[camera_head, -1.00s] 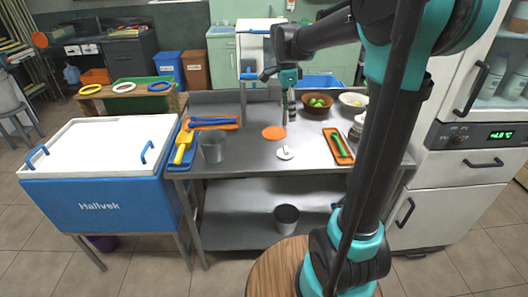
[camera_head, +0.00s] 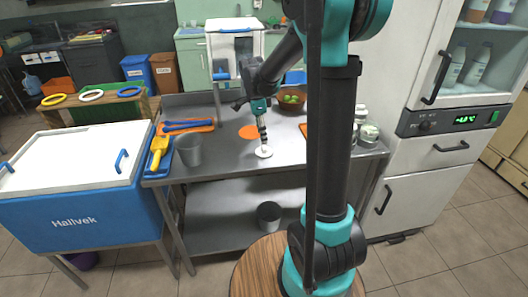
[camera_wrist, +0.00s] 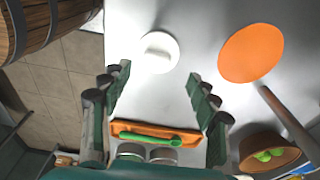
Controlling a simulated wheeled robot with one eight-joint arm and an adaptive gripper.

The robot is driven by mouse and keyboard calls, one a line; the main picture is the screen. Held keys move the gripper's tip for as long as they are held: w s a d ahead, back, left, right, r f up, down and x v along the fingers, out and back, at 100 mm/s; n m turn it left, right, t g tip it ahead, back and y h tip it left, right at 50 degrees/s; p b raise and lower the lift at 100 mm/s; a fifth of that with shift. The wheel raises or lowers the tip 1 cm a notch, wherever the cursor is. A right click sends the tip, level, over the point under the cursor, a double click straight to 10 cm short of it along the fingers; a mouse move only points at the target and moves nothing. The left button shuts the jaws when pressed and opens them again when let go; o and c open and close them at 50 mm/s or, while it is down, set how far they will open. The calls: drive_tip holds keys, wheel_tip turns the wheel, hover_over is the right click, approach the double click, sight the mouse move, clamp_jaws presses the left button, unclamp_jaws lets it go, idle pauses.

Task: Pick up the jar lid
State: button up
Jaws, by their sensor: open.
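The jar lid is a small white round disc (camera_head: 264,153) lying on the steel table, near its front edge. In the wrist view the lid (camera_wrist: 159,51) lies at the top, just past my fingertips. My gripper (camera_head: 263,141) is above the lid in the head view, its fingers pointing down. In the wrist view my gripper (camera_wrist: 160,84) is open, with nothing between its fingers. The exact gap between fingertips and lid is hard to tell.
An orange disc (camera_wrist: 252,53) lies close to the lid. An orange tray with a green item (camera_wrist: 155,134), jars (camera_wrist: 130,151) and a fruit bowl (camera_wrist: 262,155) are nearby. A metal cup (camera_head: 188,150) stands left on the table (camera_head: 215,168).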

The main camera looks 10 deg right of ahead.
sight(264, 146)
drive_tip(key=shift+s+d+f, duration=0.15)
drive_tip(key=shift+f, duration=1.15)
drive_tip(key=shift+s+d+f, duration=0.1)
drive_tip(key=shift+d+f, duration=0.05)
drive_tip(key=shift+f, duration=1.15)
drive_tip(key=shift+c, duration=0.6)
drive_tip(key=c, duration=0.8)
